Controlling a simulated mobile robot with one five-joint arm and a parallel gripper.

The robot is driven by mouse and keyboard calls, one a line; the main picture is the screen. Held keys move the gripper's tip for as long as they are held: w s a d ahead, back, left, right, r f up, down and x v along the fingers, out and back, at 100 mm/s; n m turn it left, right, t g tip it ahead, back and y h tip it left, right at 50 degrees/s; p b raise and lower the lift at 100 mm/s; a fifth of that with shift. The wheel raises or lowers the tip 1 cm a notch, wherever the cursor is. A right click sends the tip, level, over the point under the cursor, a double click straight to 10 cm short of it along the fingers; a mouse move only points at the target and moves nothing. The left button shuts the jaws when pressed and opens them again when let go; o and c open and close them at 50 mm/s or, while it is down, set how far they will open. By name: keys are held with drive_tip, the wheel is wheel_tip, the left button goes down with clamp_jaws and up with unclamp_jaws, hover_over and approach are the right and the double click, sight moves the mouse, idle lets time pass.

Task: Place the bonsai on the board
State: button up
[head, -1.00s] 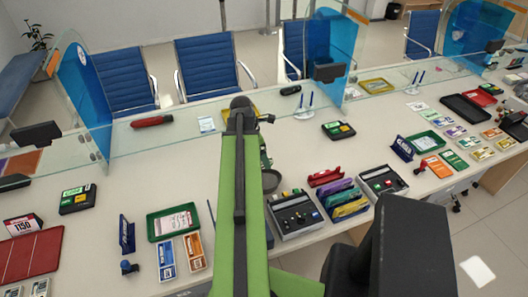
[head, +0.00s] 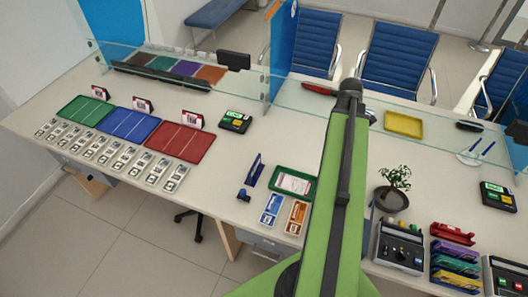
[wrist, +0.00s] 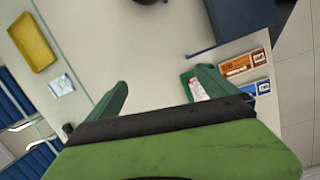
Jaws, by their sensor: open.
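The bonsai (head: 394,178) stands upright in a dark round pot (head: 390,199) on the counter, just right of my green arm in the head view. A dark round edge at the top of the wrist view may be its pot. A dark blue flat slab (wrist: 240,18) shows at the top right of the wrist view; it is mostly hidden behind my arm in the head view, and I cannot tell if it is the board. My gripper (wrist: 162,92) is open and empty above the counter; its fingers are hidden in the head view.
A green tray (head: 283,173) with paper and two boxes lie left of my arm. A yellow tray (head: 403,125) lies behind the bonsai. Card racks and machines (head: 398,248) stand in front of it. Green, blue and red mats (head: 180,142) lie at left. A glass screen runs along the back.

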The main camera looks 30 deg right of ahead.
drive_tip(key=w+a+m, duration=0.1)
drive_tip(key=w+a, duration=0.4)
drive_tip(key=a, duration=0.3)
drive_tip(key=w+a+m, duration=0.1)
drive_tip(key=w+a, duration=0.3)
drive_tip(key=a, duration=0.4)
drive_tip(key=w+a+m+t, duration=0.1)
drive_tip(key=w+a, duration=0.4)
drive_tip(key=a, duration=0.4)
drive_tip(key=shift+w+f+y, duration=0.15)
drive_tip(key=shift+w+y, duration=0.15)
drive_tip(key=shift+y, duration=0.1)
drive_tip(key=shift+o, duration=0.2)
drive_tip(key=w+a+m+y, duration=0.1)
drive_tip(key=a+m, duration=0.1)
drive_tip(key=a, duration=1.7)
drive_tip(key=shift+w+m, duration=0.3)
drive_tip(key=shift+w, duration=0.1)
